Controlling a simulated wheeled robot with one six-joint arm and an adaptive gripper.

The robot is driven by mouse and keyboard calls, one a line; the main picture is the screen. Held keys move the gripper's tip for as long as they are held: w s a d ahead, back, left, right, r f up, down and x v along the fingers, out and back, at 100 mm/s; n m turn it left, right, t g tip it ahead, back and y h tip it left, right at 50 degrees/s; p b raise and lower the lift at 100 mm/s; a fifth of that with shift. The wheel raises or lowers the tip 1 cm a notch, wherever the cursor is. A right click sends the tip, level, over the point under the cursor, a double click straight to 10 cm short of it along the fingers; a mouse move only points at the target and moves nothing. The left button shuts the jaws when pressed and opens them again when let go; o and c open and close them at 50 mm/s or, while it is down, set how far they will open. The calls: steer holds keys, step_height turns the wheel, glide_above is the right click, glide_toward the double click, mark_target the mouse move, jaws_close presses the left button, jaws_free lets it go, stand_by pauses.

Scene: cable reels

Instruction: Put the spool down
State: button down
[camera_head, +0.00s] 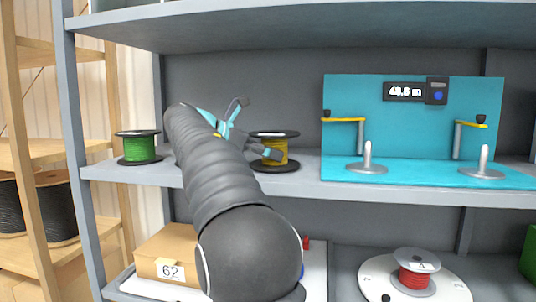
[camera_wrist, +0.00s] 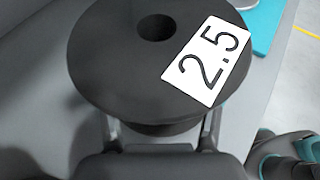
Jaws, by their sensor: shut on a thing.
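A yellow spool (camera_head: 274,153) with black flanges is upright at the middle shelf, left of the turquoise station. My gripper (camera_head: 262,150) reaches it from the left and is shut on it. In the wrist view the spool's black top flange (camera_wrist: 112,55) fills the upper middle, with a centre hole and a white label reading 2.5. The two fingers of my gripper (camera_wrist: 160,132) pass on either side below that flange. Its lower flange looks at shelf level; I cannot tell whether it touches. The yellow winding is hidden in the wrist view.
A green spool (camera_head: 139,147) stands on the same shelf (camera_head: 308,180) at left. The turquoise station (camera_head: 412,130) with posts and a display stands at right. Below are a box marked 62 (camera_head: 168,256) and a red spool (camera_head: 415,274) on a white disc. A shelf board hangs above.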

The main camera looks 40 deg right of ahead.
steer(key=shift+f, duration=0.2)
steer(key=shift+c, duration=1)
jaws_free()
steer(key=shift+r, duration=0.15)
steer(key=shift+w+a+r, duration=0.1)
steer(key=shift+a+r, duration=0.15)
steer(key=shift+a, duration=0.05)
steer(key=p+v, duration=0.2)
steer(key=v, duration=0.9)
steer(key=shift+a+p, duration=0.2)
steer(key=shift+p, duration=0.15)
